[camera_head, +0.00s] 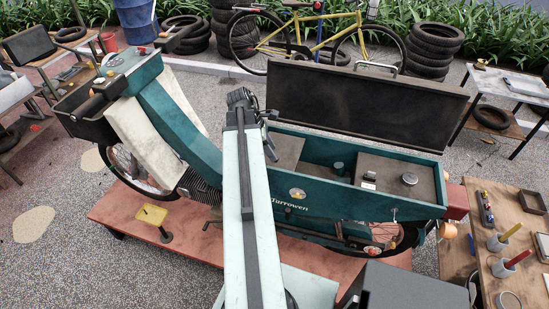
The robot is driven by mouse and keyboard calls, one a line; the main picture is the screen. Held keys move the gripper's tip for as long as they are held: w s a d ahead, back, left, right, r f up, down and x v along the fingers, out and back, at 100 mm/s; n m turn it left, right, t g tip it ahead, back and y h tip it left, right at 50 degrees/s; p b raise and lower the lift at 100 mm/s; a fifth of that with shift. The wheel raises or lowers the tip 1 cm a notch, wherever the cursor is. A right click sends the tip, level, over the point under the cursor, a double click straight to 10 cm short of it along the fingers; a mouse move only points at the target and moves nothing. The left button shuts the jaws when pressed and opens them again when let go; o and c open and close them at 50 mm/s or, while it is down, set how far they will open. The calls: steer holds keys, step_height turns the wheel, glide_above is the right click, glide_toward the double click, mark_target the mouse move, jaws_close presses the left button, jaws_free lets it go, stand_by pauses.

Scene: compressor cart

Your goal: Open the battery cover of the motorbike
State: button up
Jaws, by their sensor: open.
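The teal motorbike (180,115) stands on a low red platform (120,212), with its front wheel to the left. Its long dark lid (365,100) is raised, showing an open bay under it. Inside the bay are a flat grey-brown panel (284,150) at the left and a grey-brown box top (395,182) with a round cap at the right. I cannot tell for sure which part is the battery cover. My gripper (271,132) is open at the far end of my pale arm, by the bay's left end. My arm hides part of the bike's middle; contact cannot be told.
A wooden bench (518,257) with tool cups stands close at the right, and a metal table (510,88) behind it. A yellow bicycle (318,38) and tyre stacks (430,50) stand at the back. Grey ground left of the platform is mostly clear.

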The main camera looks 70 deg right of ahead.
steer(key=b+x, duration=0.1)
steer(key=x, duration=0.1)
steer(key=shift+f, duration=0.35)
steer(key=shift+s+r, duration=0.1)
steer(key=shift+r, duration=0.05)
steer(key=shift+c, duration=0.3)
jaws_close()
stand_by(0.6)
